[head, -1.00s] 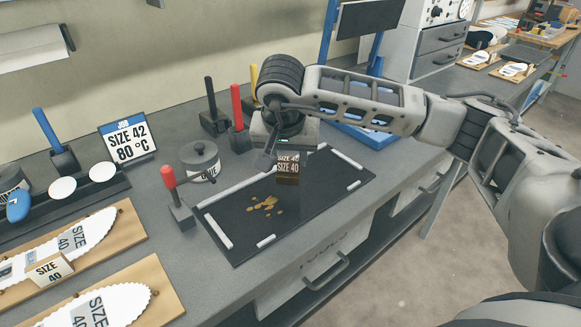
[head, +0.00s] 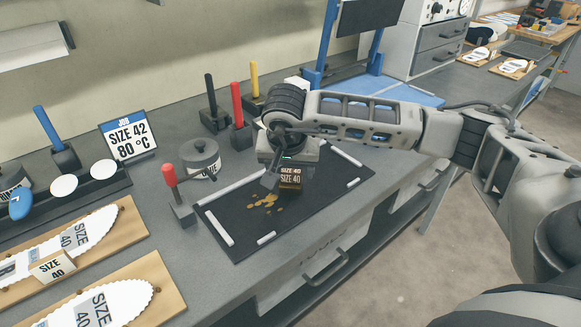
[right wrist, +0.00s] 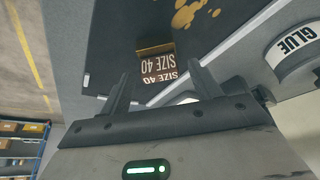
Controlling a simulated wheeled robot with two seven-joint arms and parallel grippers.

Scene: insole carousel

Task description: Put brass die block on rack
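The brass die block (head: 290,181), dark brown with SIZE 40 labels, is at the dark mat (head: 310,208) and looks upright on it. My right gripper (head: 276,180) points down at the block. In the right wrist view its two fingers (right wrist: 158,72) are spread on either side of the block (right wrist: 155,50), with small gaps visible, so it looks open. Part of the block's left side is hidden by a finger in the head view. I cannot tell for sure which thing is the rack. My left gripper is not in view.
A grey glue pot (head: 201,157) and a red-handled tool (head: 177,195) stand left of the mat. Black, red and yellow handles stand behind. White strips edge the mat.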

